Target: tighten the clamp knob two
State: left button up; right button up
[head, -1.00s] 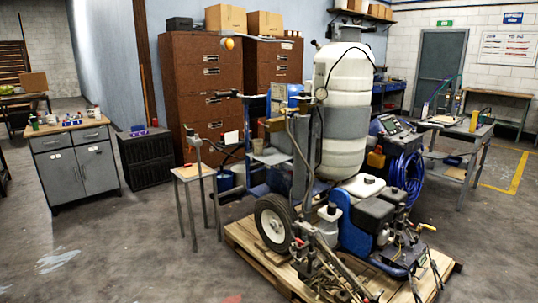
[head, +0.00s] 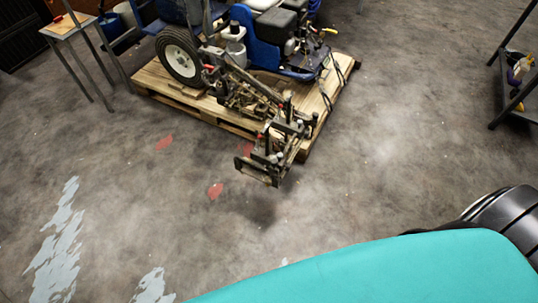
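The line striper (head: 262,30) stands on a wooden pallet (head: 155,82), seen from above at the top of the head view. A metal arm assembly (head: 270,150) sticks out from it past the front edge of the pallet, with clamps and small knobs on it. The knobs are too small to tell which one is clamp knob two. Neither of my grippers is in view. A teal surface, which seems to be part of my own body, fills the bottom right.
The concrete floor (head: 370,190) between me and the pallet is clear, with red and pale paint patches.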

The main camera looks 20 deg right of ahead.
aim_at(288, 166)
jog(key=z, duration=0.95)
